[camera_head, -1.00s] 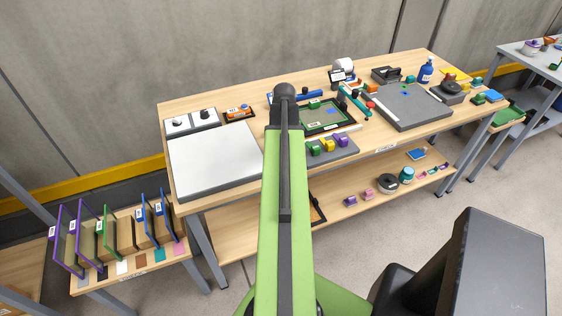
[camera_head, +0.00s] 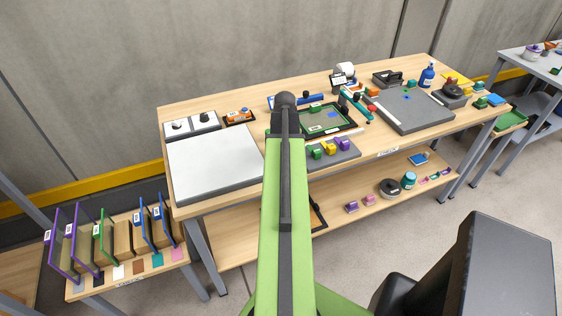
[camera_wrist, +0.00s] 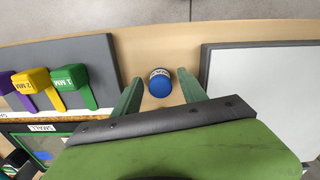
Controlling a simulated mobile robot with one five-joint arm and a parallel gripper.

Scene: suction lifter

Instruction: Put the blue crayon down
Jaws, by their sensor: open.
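The blue crayon (camera_wrist: 159,82) shows in the wrist view as a short round blue piece with a white label, on the wooden bench top. My gripper (camera_wrist: 160,90) is open, with one green finger on each side of the crayon. Narrow gaps show between the crayon and both fingers. In the head view my own arm hides the crayon and the fingers.
A grey tray (camera_wrist: 92,45) with green, yellow and purple tools labelled in mm lies left of the crayon in the wrist view. A large white board (camera_wrist: 260,90) lies to its right. A strip of bare wood (camera_wrist: 150,45) runs between them.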

